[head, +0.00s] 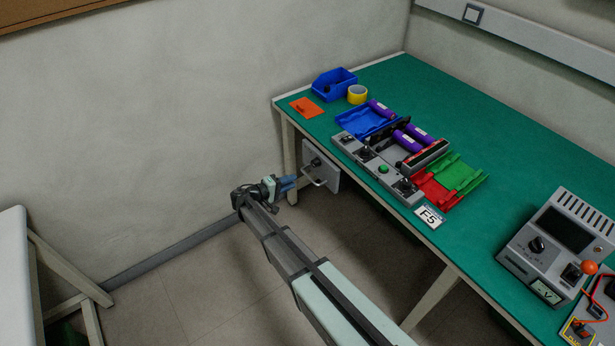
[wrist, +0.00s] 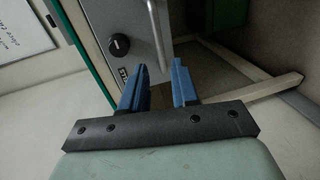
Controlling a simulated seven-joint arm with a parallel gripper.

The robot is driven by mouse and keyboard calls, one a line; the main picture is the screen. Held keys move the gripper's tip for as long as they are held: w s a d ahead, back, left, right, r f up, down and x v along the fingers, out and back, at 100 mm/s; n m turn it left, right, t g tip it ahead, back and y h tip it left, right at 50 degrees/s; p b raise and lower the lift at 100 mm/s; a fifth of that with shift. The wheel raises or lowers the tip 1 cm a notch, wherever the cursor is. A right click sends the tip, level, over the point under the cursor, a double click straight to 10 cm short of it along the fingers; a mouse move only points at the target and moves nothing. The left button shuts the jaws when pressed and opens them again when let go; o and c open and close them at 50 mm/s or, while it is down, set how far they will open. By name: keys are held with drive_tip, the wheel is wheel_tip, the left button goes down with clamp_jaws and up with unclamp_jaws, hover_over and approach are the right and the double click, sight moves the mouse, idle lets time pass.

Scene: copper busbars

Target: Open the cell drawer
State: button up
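The cell drawer (head: 329,170) is a grey front hung under the left end of the green-topped bench, with a black knob (wrist: 119,45) and a pale bar handle (head: 316,181). It also shows at the top of the wrist view (wrist: 106,16). My gripper (head: 295,182) is at the drawer front, just left of the handle in the head view. In the wrist view its two blue fingers (wrist: 160,66) are apart, and the handle (wrist: 158,32) runs down toward the gap between them. I cannot tell whether they touch it. A label on the drawer is partly hidden by the left finger.
The bench top (head: 390,80) carries a blue bin (head: 333,84), yellow tape (head: 357,94), a grey fixture with purple cells, red and green trays and a grey meter box (head: 560,243). Bench legs (head: 289,158) stand near my gripper. A white table (head: 22,270) is at left; floor between is clear.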

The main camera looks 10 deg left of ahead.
sight(307, 176)
drive_tip(key=x, duration=0.9)
clamp_jaws()
idle(0.4)
